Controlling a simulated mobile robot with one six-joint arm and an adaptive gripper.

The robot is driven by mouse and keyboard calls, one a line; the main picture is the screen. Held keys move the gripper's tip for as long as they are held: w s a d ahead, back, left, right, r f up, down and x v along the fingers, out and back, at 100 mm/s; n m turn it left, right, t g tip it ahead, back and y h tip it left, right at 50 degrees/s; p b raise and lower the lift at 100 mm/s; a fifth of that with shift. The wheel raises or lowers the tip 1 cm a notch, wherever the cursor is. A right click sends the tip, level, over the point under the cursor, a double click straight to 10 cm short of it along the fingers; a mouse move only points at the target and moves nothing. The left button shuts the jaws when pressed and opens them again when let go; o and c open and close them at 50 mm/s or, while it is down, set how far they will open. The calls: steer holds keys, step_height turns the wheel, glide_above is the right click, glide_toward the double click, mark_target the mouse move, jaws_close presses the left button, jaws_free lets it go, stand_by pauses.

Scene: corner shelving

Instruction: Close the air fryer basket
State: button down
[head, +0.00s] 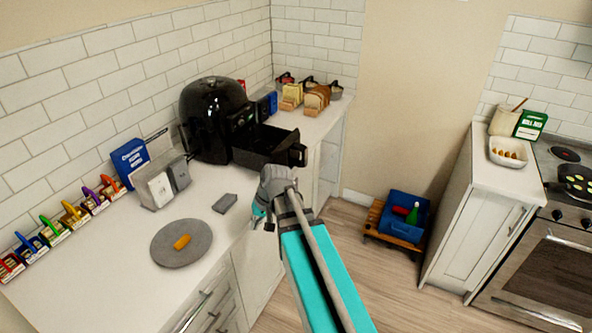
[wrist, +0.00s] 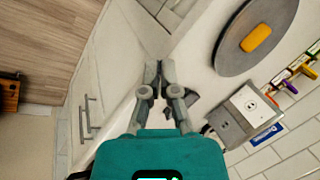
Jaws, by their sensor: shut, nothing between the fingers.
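The black air fryer (head: 212,112) stands on the counter against the tiled wall. Its basket (head: 262,143) is pulled out toward the counter's front right, with the handle (head: 297,155) at its outer end. My gripper (head: 258,214) is in front of the basket, nearer the camera, at the counter's front edge. It looks apart from the handle. In the wrist view my gripper (wrist: 160,72) has its fingertips close together with nothing held. The air fryer and basket do not show in the wrist view.
A grey round board (head: 170,250) with a yellow-orange item, a grey block (head: 225,203) and a grey outlet box (head: 160,186) are on the counter. Bread racks (head: 315,99) stand beyond the basket.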

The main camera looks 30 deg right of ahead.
steer(key=w+d+f+m+t+y+b, duration=0.2)
steer(key=w+d+f+t+y+b, duration=0.1)
steer(key=w+d+b, duration=0.35)
steer(key=m+t+y+b, duration=0.3)
steer(key=m+t+b, duration=0.4)
steer(key=t+b, duration=0.35)
glide_toward(291, 159)
steer(key=v, duration=0.6)
steer(key=shift+d, duration=0.15)
steer(key=x, duration=1.4)
steer(key=shift+s+f, duration=0.1)
steer(key=shift+f, duration=0.05)
